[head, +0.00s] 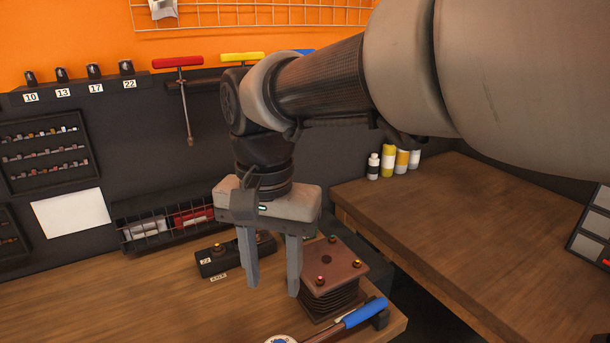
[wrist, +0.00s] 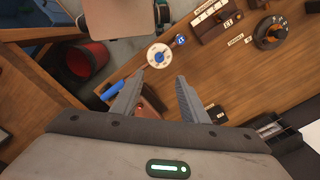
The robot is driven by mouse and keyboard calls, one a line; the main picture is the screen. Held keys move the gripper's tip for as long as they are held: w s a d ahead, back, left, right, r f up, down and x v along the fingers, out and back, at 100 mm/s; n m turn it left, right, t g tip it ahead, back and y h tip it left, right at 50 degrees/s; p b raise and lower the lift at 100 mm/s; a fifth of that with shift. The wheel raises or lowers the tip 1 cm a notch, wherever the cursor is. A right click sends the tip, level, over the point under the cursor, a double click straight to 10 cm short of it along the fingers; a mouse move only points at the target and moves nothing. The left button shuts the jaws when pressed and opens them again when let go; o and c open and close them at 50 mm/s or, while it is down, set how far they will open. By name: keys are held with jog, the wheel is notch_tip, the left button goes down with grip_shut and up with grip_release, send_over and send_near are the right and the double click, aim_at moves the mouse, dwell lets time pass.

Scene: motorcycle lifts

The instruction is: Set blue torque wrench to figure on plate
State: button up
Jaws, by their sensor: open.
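The blue torque wrench lies at the front edge of the wooden bench, its blue handle (head: 364,312) pointing right and its metal shaft running to the lower left. A blue handle also shows in the wrist view (wrist: 116,88), left of the fingers. A round white dial (wrist: 159,56) with a blue centre sits beyond the fingertips; its markings are too small to read. My gripper (head: 271,290) is open and empty, pointing down above the bench, behind and left of the handle, apart from it. I cannot make out a plate with a readable figure.
A rust-brown block (head: 335,268) with coloured bolts stands right of my fingers. A dark block labelled 22 (head: 222,259) lies behind them. Red (head: 177,62) and yellow (head: 242,57) T-handles hang on the wall. Several bottles stand on the right bench (head: 480,215), whose top is mostly clear.

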aim_at(279, 340)
notch_tip(279, 340, down, 17)
jog(key=shift+d+r+b, duration=0.1)
jog(key=shift+r+b, duration=0.05)
jog(key=shift+b, duration=0.95)
grip_shut()
